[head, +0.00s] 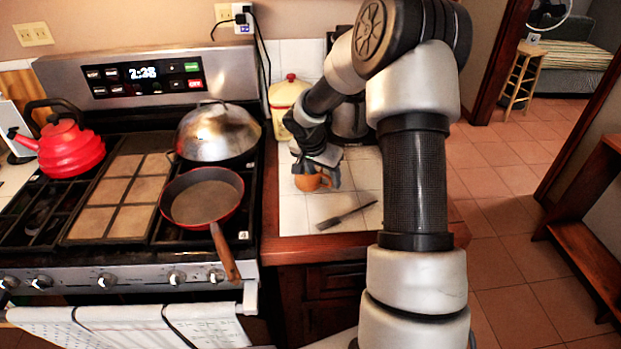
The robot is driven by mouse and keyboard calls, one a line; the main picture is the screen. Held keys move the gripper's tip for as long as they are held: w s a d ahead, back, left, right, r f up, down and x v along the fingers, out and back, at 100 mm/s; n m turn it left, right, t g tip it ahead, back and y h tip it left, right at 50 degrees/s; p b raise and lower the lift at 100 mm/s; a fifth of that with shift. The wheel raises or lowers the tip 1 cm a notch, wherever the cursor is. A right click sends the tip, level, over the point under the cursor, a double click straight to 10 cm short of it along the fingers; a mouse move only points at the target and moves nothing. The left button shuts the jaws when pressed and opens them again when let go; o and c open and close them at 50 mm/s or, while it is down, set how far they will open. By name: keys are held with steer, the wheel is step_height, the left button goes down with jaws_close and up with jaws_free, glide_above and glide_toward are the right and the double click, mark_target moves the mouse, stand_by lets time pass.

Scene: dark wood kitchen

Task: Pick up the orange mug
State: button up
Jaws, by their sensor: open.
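The orange mug (308,181) stands on the white tiled counter (352,222) to the right of the stove. My gripper (318,184) is right at the mug, pointing down, with its fingers around or beside it; I cannot tell which. The gripper is open. The gripper and wrist hide the upper part of the mug.
A dark brush-like utensil (346,215) lies on the counter in front of the mug. On the stove, a red pan (202,197), a domed lid (217,131) and a red kettle (66,146) stand to the left.

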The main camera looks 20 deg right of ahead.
steer(key=shift+x, duration=1.15)
steer(key=c, duration=1.3)
steer(key=shift+r, duration=0.15)
